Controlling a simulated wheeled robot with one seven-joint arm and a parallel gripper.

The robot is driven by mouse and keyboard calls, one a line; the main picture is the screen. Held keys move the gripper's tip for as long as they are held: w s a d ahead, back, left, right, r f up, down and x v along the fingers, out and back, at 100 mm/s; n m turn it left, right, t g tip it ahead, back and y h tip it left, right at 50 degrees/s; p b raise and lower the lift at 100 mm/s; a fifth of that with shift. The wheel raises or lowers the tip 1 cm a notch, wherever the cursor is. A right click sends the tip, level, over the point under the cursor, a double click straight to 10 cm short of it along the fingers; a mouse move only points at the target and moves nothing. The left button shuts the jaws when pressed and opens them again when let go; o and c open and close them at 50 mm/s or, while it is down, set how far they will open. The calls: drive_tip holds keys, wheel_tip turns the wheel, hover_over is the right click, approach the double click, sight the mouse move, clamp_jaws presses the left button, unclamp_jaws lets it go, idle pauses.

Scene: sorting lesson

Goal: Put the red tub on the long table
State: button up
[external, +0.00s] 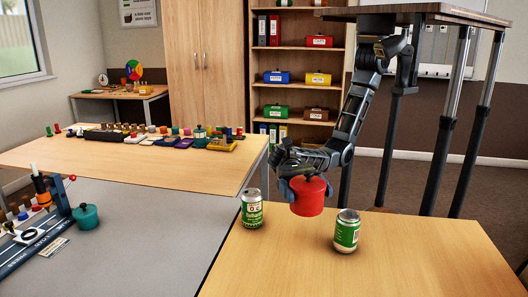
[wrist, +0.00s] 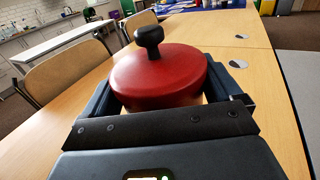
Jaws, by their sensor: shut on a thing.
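The red tub (external: 308,198) has a lid with a dark knob and hangs upright at the end of my arm in the external view. My gripper (external: 306,188) is shut on it, with a finger on each side. In the wrist view the red tub (wrist: 160,78) sits between the fingers, its knob pointing up. The tub is over or near the far part of a wooden table (external: 400,265); I cannot tell whether its base touches the top. Another wooden table (external: 130,160) at the left carries a row of small objects. Which one is the long table is not clear.
Two green cans stand close to the tub, one to its left (external: 252,209) and one in front to its right (external: 346,231). A grey table (external: 150,235) at the left holds a teal pot (external: 86,216). The wooden table's front is clear.

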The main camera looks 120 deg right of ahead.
drive_tip(key=w+d+r+m+t+h, duration=0.1)
drive_tip(key=w+d, duration=0.1)
drive_tip(key=d, duration=0.4)
drive_tip(key=w+d+r+m+t, duration=0.1)
drive_tip(key=w+d+t, duration=0.1)
drive_tip(key=d, duration=0.4)
drive_tip(key=s+d+m+t+h, duration=0.3)
drive_tip(key=d, duration=1.6)
drive_tip(key=s+d+m+t+h, duration=0.3)
drive_tip(key=d+t, duration=0.1)
drive_tip(key=d, duration=1.5)
drive_tip(key=s+d+m+t+h, duration=0.1)
drive_tip(key=s+d+m+h, duration=0.15)
drive_tip(key=s+d, duration=0.7)
drive_tip(key=s+d+m+t+h, duration=0.15)
drive_tip(key=s+d+h, duration=0.25)
drive_tip(key=s+d, duration=0.55)
drive_tip(key=s+d+m+h, duration=0.3)
drive_tip(key=s+d+h, duration=0.2)
drive_tip(key=s+d, duration=0.8)
hover_over(245, 149)
drive_tip(key=f, duration=1.2)
drive_tip(key=shift+s+f, duration=0.25)
drive_tip(key=shift+f, duration=0.1)
drive_tip(key=shift+g+h, duration=0.25)
drive_tip(key=shift+h, duration=0.1)
drive_tip(key=shift+f+b, duration=0.7)
drive_tip(key=shift+f, duration=1.3)
